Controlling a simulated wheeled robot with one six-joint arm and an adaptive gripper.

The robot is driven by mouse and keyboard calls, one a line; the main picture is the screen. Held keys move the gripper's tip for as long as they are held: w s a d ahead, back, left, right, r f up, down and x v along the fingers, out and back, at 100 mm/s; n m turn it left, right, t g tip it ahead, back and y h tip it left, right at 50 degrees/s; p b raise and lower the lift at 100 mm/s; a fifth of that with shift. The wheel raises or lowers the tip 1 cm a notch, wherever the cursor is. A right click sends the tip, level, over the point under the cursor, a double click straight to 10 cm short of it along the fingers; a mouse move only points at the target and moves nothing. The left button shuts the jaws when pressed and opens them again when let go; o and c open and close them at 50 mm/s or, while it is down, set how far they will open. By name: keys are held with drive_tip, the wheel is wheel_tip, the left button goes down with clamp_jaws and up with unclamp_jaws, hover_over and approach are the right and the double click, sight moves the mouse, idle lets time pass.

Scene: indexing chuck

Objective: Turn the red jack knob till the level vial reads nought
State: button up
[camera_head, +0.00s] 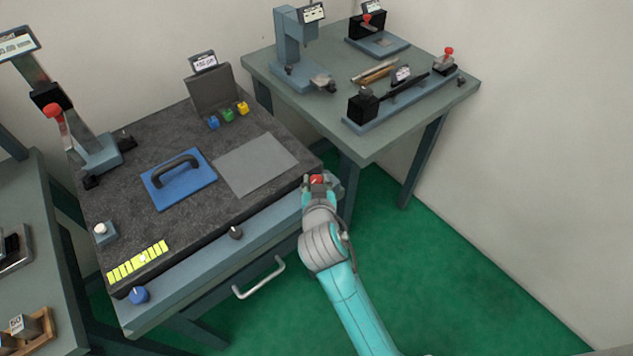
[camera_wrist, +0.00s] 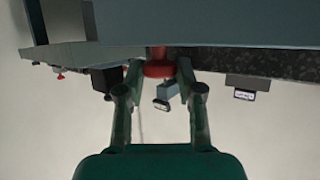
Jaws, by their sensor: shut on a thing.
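The red jack knob (camera_head: 317,179) is at the right front corner of the dark-topped bench. My gripper (camera_head: 319,186) is at that corner and hides most of the knob. In the wrist view my gripper (camera_wrist: 160,72) has its two fingers on either side of the red knob (camera_wrist: 159,64), shut on it. A yellow strip with dark ticks (camera_head: 122,271), which looks like the level vial, lies at the bench's front left. A pale spot on it, perhaps the bubble, sits slightly right of its middle. The reading is too small to tell exactly.
A blue plate with a dark handle (camera_head: 180,194) and a grey sheet (camera_head: 255,165) lie on the bench (camera_head: 200,235). A second table (camera_head: 365,150) with fixtures stands behind right. Green floor is clear at right.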

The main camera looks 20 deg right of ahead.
drive_tip(key=shift+d+n+y, duration=0.1)
drive_tip(key=shift+n+y, duration=0.3)
drive_tip(key=shift+y, duration=0.1)
drive_tip(key=shift+d+n+t+y, duration=0.15)
drive_tip(key=shift+n+t+y, duration=0.05)
drive_tip(key=shift+n+y, duration=0.55)
drive_tip(key=shift+d+n+t+y, duration=0.1)
drive_tip(key=shift+n+t+y, duration=0.1)
drive_tip(key=shift+n+y, duration=0.55)
drive_tip(key=shift+d+n+g+y, duration=0.1)
drive_tip(key=shift+n+g+y, duration=0.2)
drive_tip(key=shift+n+y, duration=1.45)
drive_tip(key=shift+y, duration=0.45)
drive_tip(key=o, duration=1.1)
